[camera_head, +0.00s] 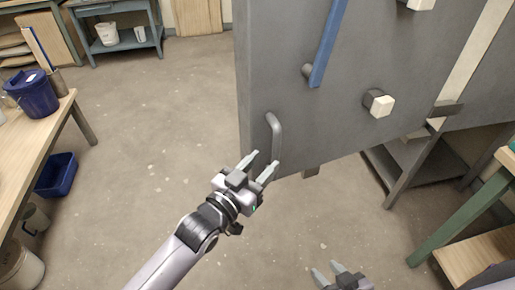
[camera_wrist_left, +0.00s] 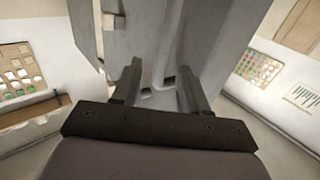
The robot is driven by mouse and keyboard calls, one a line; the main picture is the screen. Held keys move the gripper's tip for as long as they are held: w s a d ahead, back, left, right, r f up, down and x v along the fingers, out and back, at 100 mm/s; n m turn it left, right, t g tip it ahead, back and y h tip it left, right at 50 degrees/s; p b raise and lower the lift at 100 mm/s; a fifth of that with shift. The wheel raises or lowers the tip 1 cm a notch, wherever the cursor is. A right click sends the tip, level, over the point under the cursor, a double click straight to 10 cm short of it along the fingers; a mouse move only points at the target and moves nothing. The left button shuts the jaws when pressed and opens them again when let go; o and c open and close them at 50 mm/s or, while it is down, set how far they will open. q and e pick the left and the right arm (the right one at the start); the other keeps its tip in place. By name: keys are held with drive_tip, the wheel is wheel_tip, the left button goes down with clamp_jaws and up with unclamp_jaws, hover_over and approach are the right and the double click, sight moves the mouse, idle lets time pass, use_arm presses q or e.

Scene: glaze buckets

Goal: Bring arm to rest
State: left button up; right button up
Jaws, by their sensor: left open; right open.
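My left gripper (camera_head: 262,163) is in the middle of the head view with its two fingers apart, and nothing shows held between them. Its fingertips point up at a large grey panel, close to the lower end of a curved grey handle (camera_head: 277,136) on it. I cannot tell whether they touch the handle. The left wrist view also shows the left gripper (camera_wrist_left: 160,82) with its fingers spread toward grey surfaces. My right gripper (camera_head: 328,272) is open at the bottom edge of the head view, partly cut off, with nothing seen in it.
The large grey panel (camera_head: 330,125) carries a blue strip (camera_head: 327,45) and pale blocks. A wooden table (camera_head: 48,128) with a blue bucket (camera_head: 32,92) stands at left. A green-legged table (camera_head: 470,215) stands at right. The floor (camera_head: 150,150) between is clear.

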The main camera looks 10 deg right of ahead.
use_arm(q)
drive_tip(key=s+a+f+n+y+p, duration=0.1)
drive_tip(key=s+a+f+n+y, duration=0.1)
drive_tip(key=s+a+f, duration=0.3)
drive_tip(key=s+a+f+n+g+y+p, duration=0.1)
drive_tip(key=s+a+f+y, duration=0.4)
drive_tip(key=a, duration=0.8)
drive_tip(key=s+a+f+n+g+y+p, duration=0.1)
drive_tip(key=s+a+f+n+y+p, duration=0.1)
drive_tip(key=s+a+f, duration=0.3)
drive_tip(key=s+a+n+y, duration=0.1)
drive_tip(key=s+a, duration=0.2)
drive_tip(key=a, duration=0.1)
drive_tip(key=shift+s+a+y, duration=0.3)
drive_tip(key=shift+s, duration=0.1)
drive_tip(key=shift+s, duration=0.1)
